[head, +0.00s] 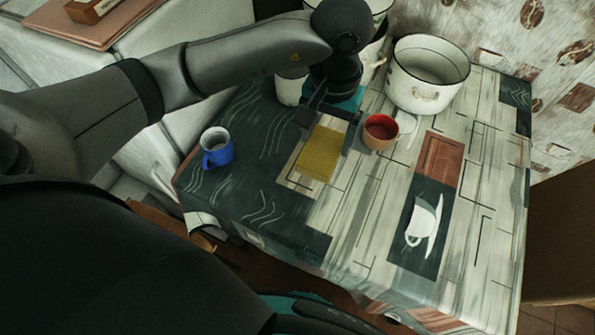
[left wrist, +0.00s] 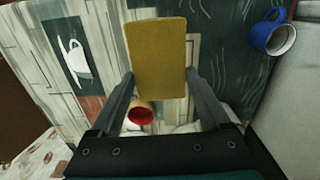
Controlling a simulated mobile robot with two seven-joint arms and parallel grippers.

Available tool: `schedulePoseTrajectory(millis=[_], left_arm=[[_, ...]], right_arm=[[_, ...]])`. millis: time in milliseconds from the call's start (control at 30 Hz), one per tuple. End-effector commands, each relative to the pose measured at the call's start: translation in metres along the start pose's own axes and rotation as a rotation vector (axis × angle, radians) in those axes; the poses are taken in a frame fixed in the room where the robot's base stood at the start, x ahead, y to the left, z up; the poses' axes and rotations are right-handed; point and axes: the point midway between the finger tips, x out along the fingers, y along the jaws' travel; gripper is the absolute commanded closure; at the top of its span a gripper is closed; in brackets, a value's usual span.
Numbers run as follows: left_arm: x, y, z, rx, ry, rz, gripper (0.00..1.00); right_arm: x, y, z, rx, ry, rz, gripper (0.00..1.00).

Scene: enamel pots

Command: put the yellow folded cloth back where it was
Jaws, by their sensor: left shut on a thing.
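The yellow folded cloth (head: 320,153) is a flat rectangle over the left-middle part of the table in the head view. In the left wrist view the cloth (left wrist: 157,56) sticks out between the two fingers of my left gripper (left wrist: 159,85). The arm covers part of the gripper in the head view. I cannot tell whether the cloth touches the table or is held just above it. My right gripper is not in view.
A blue mug (head: 217,148) stands left of the cloth, and an orange cup with a red inside (head: 380,131) stands close to its right. A white cup (head: 291,87) and a large white enamel pot (head: 427,75) stand at the back. The front and right of the patterned table (head: 350,225) are clear.

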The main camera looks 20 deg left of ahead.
Motion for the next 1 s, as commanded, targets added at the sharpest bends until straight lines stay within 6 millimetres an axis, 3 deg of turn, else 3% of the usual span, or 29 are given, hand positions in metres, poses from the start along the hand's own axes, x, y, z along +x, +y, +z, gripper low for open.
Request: schedulePoseTrajectory(millis=[167, 367, 600, 867, 1000], left_arm=[[0.022, 0.002, 0.004, 0.033, -0.007, 0.000, 0.64], [0.077, 0.002, 0.004, 0.028, -0.008, 0.000, 0.64], [0.135, 0.002, 0.003, 0.027, -0.004, 0.000, 0.64], [0.160, 0.001, 0.002, 0.028, -0.001, 0.000, 0.64], [0.183, 0.002, 0.003, 0.027, -0.003, 0.000, 0.64]], right_arm=[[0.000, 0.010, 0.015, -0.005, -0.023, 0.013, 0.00], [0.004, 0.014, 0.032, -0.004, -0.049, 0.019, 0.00], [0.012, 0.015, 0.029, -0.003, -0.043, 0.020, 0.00], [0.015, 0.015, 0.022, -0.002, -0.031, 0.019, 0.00], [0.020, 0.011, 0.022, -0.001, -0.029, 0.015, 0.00]])
